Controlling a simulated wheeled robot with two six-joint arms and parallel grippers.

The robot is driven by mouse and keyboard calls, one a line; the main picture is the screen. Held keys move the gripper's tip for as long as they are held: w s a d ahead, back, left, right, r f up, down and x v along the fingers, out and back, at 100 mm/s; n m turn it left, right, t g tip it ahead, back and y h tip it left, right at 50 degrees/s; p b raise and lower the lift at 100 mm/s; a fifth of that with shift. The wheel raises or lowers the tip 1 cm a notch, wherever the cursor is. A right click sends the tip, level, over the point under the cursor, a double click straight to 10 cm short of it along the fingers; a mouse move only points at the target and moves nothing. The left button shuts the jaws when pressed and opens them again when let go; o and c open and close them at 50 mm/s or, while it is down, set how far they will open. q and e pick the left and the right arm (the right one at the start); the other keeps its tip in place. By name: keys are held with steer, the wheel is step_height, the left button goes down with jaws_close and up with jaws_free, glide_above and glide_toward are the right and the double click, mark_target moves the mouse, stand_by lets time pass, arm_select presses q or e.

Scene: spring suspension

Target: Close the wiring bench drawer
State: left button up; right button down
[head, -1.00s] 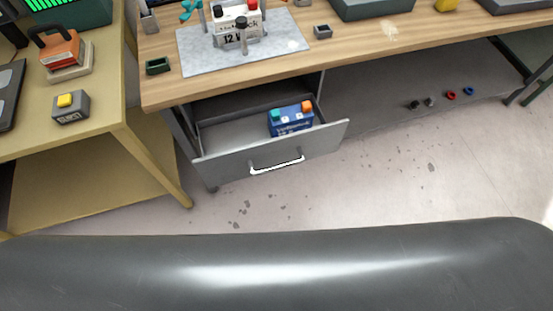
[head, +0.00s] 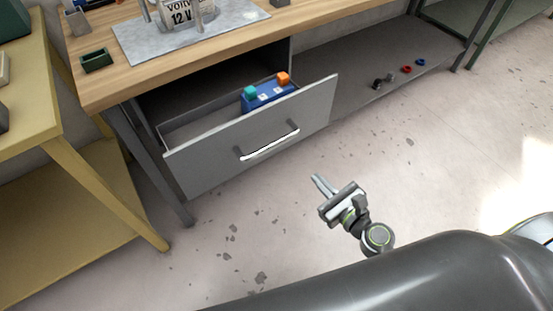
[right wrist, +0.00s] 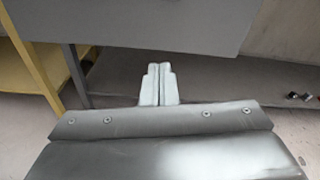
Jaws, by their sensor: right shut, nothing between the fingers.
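The grey wiring bench drawer (head: 215,152) stands pulled out under the wooden bench. Its front carries a bar handle (head: 270,146). A blue box with a teal and an orange terminal (head: 266,93) sits inside it. My right gripper (head: 316,180) is below and to the right of the handle, apart from the drawer front, shut and empty. In the right wrist view, the shut fingers (right wrist: 158,82) point towards the drawer front (right wrist: 150,20), which fills the top; no handle shows there. My left gripper is not in view.
The wooden bench top (head: 110,80) holds a metal plate (head: 150,45) with a white 12 V block and a green tray (head: 96,60). A yellow table (head: 40,120) stands at the left. Small rings and dark parts lie on the lower shelf (head: 340,75). The floor before the drawer is clear.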

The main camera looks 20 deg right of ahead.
step_height(320, 180, up, 3)
steer(key=a+m+t, duration=0.1)
steer(key=m, duration=0.1)
glide_toward(279, 132)
steer(key=shift+y, duration=0.4)
steer(key=p+x, duration=0.1)
steer(key=x, duration=0.4)
steer(key=shift+w, duration=0.15)
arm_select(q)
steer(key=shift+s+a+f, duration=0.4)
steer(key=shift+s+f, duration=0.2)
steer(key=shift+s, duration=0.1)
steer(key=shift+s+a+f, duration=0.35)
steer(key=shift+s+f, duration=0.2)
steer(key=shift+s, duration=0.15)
arm_select(e)
steer(key=shift+x, duration=0.8)
steer(key=shift+f, duration=0.1)
